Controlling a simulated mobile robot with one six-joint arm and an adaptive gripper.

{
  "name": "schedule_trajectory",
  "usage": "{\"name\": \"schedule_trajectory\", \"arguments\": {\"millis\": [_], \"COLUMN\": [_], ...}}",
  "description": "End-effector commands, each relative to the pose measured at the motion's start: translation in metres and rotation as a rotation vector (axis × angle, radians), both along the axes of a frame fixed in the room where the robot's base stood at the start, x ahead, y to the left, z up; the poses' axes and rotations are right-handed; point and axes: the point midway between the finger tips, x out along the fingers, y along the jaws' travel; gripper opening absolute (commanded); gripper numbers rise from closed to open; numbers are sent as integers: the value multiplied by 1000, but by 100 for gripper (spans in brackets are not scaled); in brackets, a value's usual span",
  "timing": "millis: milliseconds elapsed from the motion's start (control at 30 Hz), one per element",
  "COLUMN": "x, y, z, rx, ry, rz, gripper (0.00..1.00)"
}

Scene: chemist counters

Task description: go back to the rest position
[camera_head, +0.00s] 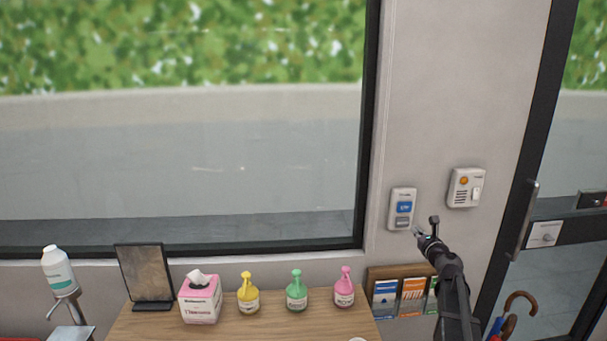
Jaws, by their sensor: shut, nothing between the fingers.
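My gripper (422,236) is at the end of my dark arm, raised at the right of the view. It is shut and empty. Its tip is just below and to the right of a white wall switch box (402,208) with a blue panel. I cannot tell whether the tip touches the box or the wall.
A second wall box (466,187) with an orange button is to the right, near a glass door with a handle (522,220). Below are a leaflet rack (383,273), umbrellas (520,303) and a wooden counter (270,328) with pump bottles, a tissue box (200,298) and a dark-framed stand (146,275).

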Motion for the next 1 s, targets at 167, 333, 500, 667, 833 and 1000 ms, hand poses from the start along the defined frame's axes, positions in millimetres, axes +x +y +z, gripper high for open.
{"name": "schedule_trajectory", "arguments": {"millis": [167, 333, 500, 667, 833, 1000], "x": [-14, -39, -75, -117, -167, -220], "y": [57, 123, 179, 218, 243, 252], "z": [-18, -48, -84, -119, -152, -178], "rx": [-268, -628, -986, -1300, -1595, -1843], "ry": [42, 83, 105, 109, 96, 71], "rz": [152, 373, 627, 888, 1189, 1520], "gripper": [0, 0, 0, 0, 0, 0]}}
